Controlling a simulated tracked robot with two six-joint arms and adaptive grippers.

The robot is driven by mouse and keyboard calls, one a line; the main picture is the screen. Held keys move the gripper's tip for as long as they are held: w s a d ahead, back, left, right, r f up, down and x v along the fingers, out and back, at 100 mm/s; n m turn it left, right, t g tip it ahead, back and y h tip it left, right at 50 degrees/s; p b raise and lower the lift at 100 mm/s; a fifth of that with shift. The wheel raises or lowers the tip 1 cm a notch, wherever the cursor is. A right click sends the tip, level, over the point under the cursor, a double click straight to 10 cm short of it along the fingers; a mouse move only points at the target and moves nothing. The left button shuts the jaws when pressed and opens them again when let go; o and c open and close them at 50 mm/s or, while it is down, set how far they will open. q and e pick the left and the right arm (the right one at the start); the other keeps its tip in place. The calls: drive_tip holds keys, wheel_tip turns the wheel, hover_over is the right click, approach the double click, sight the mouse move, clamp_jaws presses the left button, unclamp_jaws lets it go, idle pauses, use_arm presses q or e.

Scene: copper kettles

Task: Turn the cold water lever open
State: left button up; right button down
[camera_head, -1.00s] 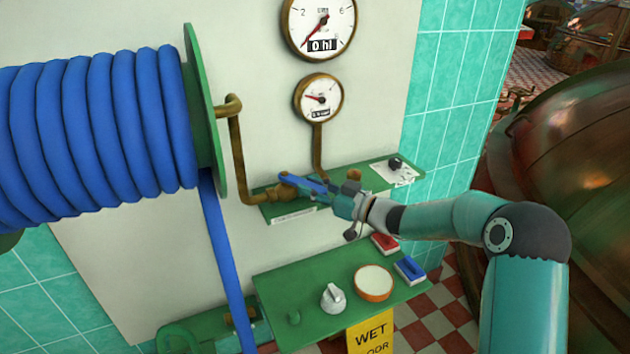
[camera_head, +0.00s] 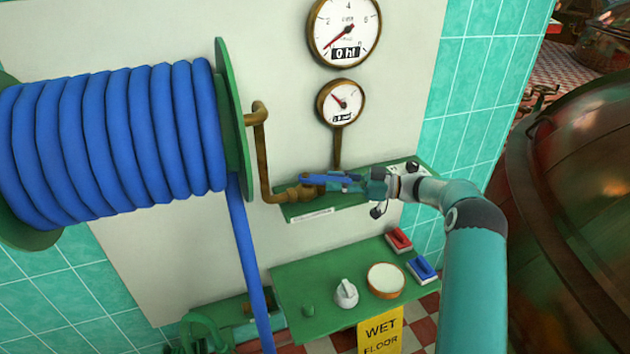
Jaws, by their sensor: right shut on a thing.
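The blue lever (camera_head: 328,180) sits on the brass valve (camera_head: 302,193), at the bend of the brass pipe in front of the white wall panel. It lies roughly level in the picture, its free end to the right. My right gripper (camera_head: 350,182) is shut on the lever near that free end, coming in from the right. The fingertips are small and partly merge with the lever. My left gripper is out of view.
A blue hose reel (camera_head: 120,140) stands left of the valve. A small gauge (camera_head: 341,102) and a large gauge (camera_head: 345,30) hang above. A copper kettle (camera_head: 580,200) fills the right.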

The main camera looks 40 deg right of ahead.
drive_tip(key=shift+w+a+r, duration=0.1)
drive_tip(key=shift+a, duration=0.05)
idle(0.3)
drive_tip(key=c, duration=0.9)
unclamp_jaws()
drive_tip(key=shift+w+a, duration=0.1)
drive_tip(key=shift+s+d, duration=0.3)
drive_tip(key=shift+d, duration=0.1)
drive_tip(key=v, duration=1.1)
drive_tip(key=shift+s, duration=0.15)
